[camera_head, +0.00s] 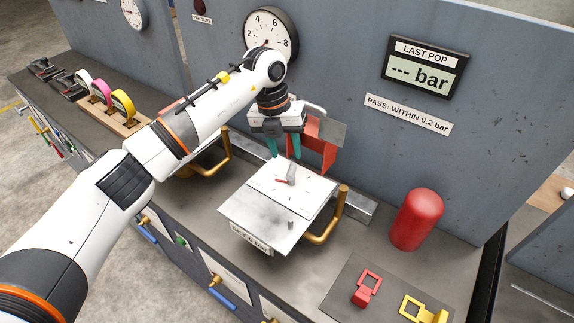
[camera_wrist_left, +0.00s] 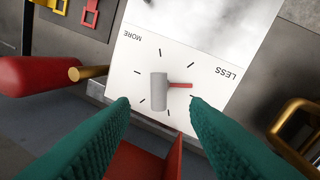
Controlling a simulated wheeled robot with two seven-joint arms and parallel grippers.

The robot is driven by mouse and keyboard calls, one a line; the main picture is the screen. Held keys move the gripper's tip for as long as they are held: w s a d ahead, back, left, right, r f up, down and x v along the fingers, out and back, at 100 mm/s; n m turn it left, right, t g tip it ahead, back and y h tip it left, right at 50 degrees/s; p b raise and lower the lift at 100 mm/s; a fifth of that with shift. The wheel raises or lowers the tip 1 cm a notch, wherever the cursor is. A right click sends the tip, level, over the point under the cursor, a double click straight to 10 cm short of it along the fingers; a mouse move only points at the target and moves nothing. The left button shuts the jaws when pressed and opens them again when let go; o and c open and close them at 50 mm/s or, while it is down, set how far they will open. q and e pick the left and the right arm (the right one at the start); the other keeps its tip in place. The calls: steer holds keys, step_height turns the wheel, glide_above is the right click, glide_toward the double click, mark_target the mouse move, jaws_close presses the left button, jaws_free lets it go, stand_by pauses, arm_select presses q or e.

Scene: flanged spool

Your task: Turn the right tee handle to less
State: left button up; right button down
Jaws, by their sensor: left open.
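The grey tee handle (camera_head: 291,172) stands on a white dial plate (camera_head: 265,207) in the head view. In the left wrist view the handle (camera_wrist_left: 159,92) has a red pointer (camera_wrist_left: 180,85) aimed to the right, below the LESS label (camera_wrist_left: 226,73). The MORE label (camera_wrist_left: 132,36) is at upper left, and tick marks ring the handle. My left gripper (camera_head: 285,155) points down just above the handle. Its teal fingers (camera_wrist_left: 159,100) are apart, one toward each side of the handle, with nothing between them gripped. My right gripper is out of view.
A red bracket (camera_head: 325,160) stands close behind the left gripper. Brass rails (camera_head: 335,220) flank the plate. A red cylinder (camera_head: 418,220) and red and yellow tags (camera_head: 367,288) are to the right. A gauge (camera_head: 270,33) hangs on the panel.

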mark_target(290, 168)
arm_select(q)
steer(key=f, duration=0.2)
steer(key=f+p, duration=0.1)
steer(key=f, duration=0.1)
steer(key=d+f, duration=0.1)
steer(key=f, duration=0.1)
steer(key=shift+s+d+f+p, duration=0.15)
steer(key=shift+f+p, duration=0.2)
steer(key=shift+f, duration=0.4)
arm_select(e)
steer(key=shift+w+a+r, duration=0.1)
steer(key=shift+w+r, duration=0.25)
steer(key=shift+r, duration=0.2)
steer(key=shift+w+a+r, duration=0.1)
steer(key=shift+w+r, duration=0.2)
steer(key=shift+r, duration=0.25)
arm_select(q)
steer(key=shift+c, duration=0.5)
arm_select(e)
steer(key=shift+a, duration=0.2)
arm_select(q)
jaws_close()
